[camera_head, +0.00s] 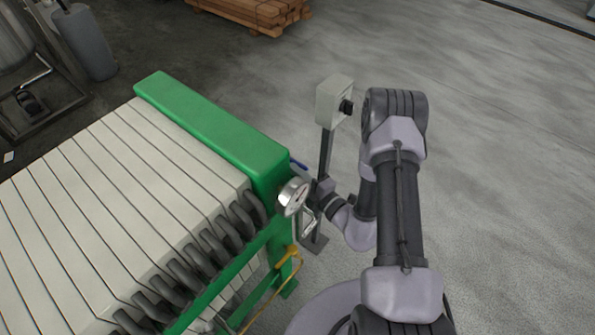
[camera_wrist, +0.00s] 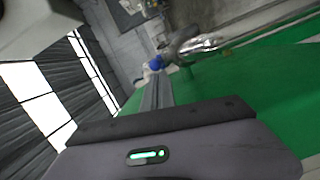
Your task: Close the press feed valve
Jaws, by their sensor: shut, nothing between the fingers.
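A blue valve lever (camera_head: 299,164) sticks out at the frame's right end, partly hidden. In the wrist view a blue handle tip (camera_wrist: 156,62) shows just beyond my fingertips, beside bright metal pipework (camera_wrist: 203,43). I cannot tell for sure which valve is the press feed valve. My gripper (camera_head: 322,188) is at the frame's right end, by the gauge and just below the blue lever. Its fingers (camera_wrist: 156,92) are together and empty; contact with the handle cannot be told.
A grey control box (camera_head: 333,100) on a post stands close behind my gripper. A yellow handle (camera_head: 287,256) sits low on the frame. Pale press plates (camera_head: 110,200) fill the left. Stacked timber (camera_head: 255,12) lies at the back; the floor at right is clear.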

